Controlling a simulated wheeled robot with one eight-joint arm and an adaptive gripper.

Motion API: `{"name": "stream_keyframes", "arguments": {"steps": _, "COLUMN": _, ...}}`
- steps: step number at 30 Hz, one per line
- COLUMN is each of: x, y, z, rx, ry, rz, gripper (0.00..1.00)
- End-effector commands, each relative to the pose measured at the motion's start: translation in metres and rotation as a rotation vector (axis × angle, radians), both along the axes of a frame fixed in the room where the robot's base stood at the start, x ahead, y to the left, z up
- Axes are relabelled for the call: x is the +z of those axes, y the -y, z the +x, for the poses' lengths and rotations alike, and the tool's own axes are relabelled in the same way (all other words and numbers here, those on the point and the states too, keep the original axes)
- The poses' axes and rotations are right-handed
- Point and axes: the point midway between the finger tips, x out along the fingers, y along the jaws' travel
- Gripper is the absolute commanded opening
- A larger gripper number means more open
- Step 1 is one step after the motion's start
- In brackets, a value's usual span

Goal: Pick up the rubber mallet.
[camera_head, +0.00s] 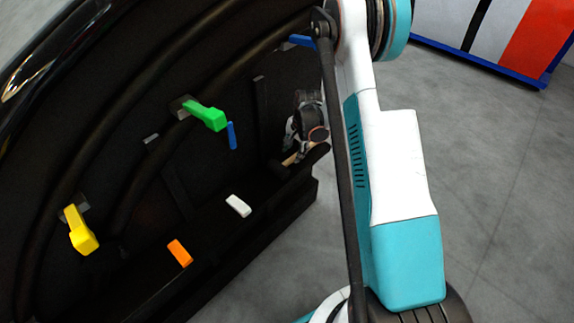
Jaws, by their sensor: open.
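My gripper (298,152) is small in the picture, at the ledge of the black nosecone shell, just left of my arm. It is open, but its fingers are hard to make out against the dark shell. A thin tan piece (290,159) shows at its lower end, possibly the wooden handle of the rubber mallet. The mallet's head cannot be made out; my gripper and arm cover that area. I cannot tell whether the gripper touches the tan piece.
The black shell's ledge (215,240) holds an orange block (180,252) and a white block (238,206). Yellow (82,238) and green (207,116) handles stick out from the shell, with a blue piece (231,135) nearby. Grey floor (500,180) is clear at right.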

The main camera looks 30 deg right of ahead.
Motion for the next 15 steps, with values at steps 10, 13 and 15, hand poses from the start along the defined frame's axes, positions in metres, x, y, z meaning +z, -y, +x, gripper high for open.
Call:
{"name": "stream_keyframes", "arguments": {"steps": 10, "x": -0.046, "y": -0.003, "z": 0.007, "rx": 0.001, "ry": 0.0, "rz": 0.0, "gripper": 0.43}}
{"name": "stream_keyframes", "arguments": {"steps": 13, "x": -0.047, "y": -0.003, "z": 0.007, "rx": 0.001, "ry": 0.0, "rz": 0.0, "gripper": 0.43}}
{"name": "stream_keyframes", "arguments": {"steps": 15, "x": -0.046, "y": -0.003, "z": 0.007, "rx": 0.001, "ry": 0.0, "rz": 0.0, "gripper": 0.43}}
